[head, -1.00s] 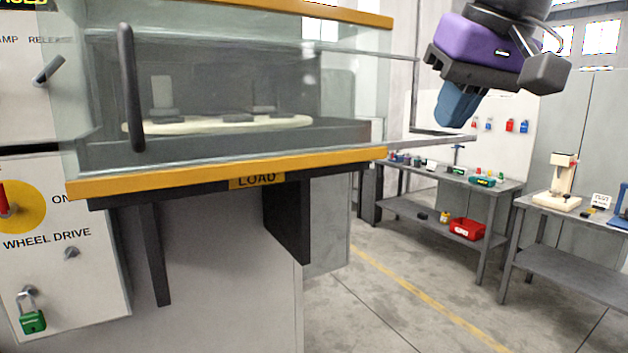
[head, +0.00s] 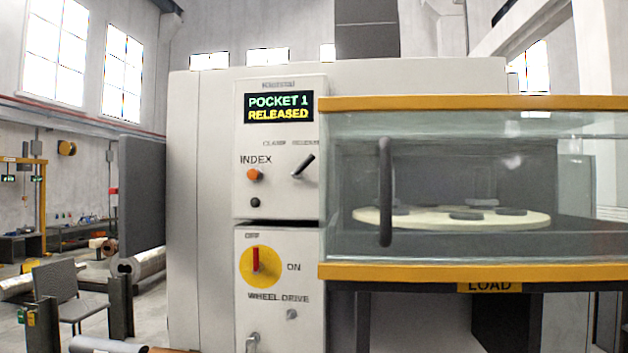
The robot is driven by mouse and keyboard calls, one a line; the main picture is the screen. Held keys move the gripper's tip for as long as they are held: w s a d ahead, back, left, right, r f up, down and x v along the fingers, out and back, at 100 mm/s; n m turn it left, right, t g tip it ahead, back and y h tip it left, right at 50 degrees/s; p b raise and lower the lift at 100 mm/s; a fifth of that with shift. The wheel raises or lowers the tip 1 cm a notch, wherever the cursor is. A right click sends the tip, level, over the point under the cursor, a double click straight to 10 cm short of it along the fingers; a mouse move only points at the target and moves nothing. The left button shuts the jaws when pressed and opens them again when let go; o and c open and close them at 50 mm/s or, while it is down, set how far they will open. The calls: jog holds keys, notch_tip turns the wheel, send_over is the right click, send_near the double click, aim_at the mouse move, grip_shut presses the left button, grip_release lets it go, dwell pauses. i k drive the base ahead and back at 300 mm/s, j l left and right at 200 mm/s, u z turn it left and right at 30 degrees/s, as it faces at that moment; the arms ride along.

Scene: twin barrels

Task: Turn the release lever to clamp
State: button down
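The release lever (head: 303,165) is a short dark handle on the upper white control panel, below the small words CLAMP and RELEASE. It tilts up to the right, toward RELEASE. The display (head: 279,107) above it reads POCKET 1 RELEASED. My gripper is not in the head view.
An orange INDEX button (head: 255,174) sits left of the lever. Below is a red switch (head: 256,259) on a yellow disc, near OFF. On the right, a glass guard (head: 470,160) with a dark vertical handle (head: 385,190) covers a pale round wheel (head: 480,224).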

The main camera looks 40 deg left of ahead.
aim_at(297, 174)
jog(key=u, duration=1.5)
